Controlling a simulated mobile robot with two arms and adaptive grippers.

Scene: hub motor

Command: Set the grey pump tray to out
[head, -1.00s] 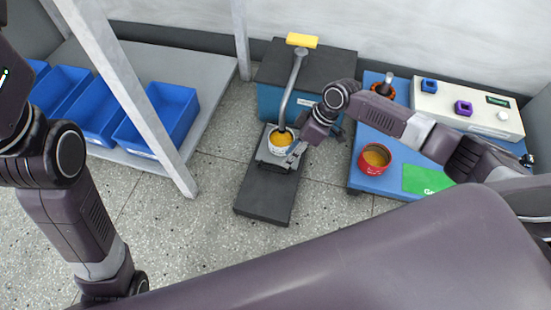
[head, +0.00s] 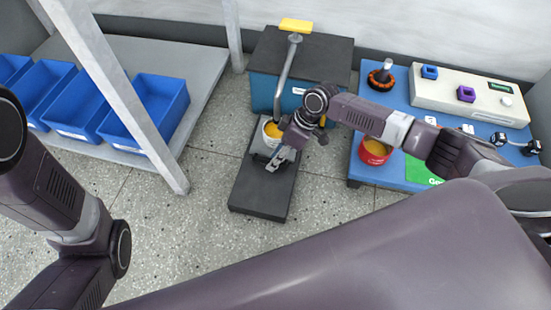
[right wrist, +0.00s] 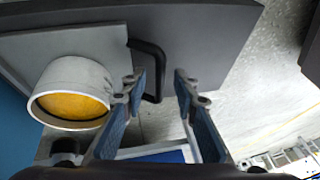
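The grey pump tray seems to be the light grey plate (right wrist: 108,42) under a white pot with yellow contents (right wrist: 75,95). The plate lies on a dark grey slab (head: 262,192). In the right wrist view a black bent handle (right wrist: 154,72) stands at the plate's edge. My right gripper (right wrist: 160,84) is open, with a fingertip on each side of the handle; I see no clear contact. In the head view the right gripper (head: 277,161) is low in front of the pot (head: 269,133) and hides the handle. My left gripper is outside the head view.
A blue cabinet (head: 262,88) with a dark top and bent grey pipe stands behind the slab. At right, a blue table (head: 398,98) holds a red pot (head: 374,152) and a control panel (head: 450,92). Blue bins (head: 158,105) and a post (head: 118,95) are at left. Speckled floor is open in front.

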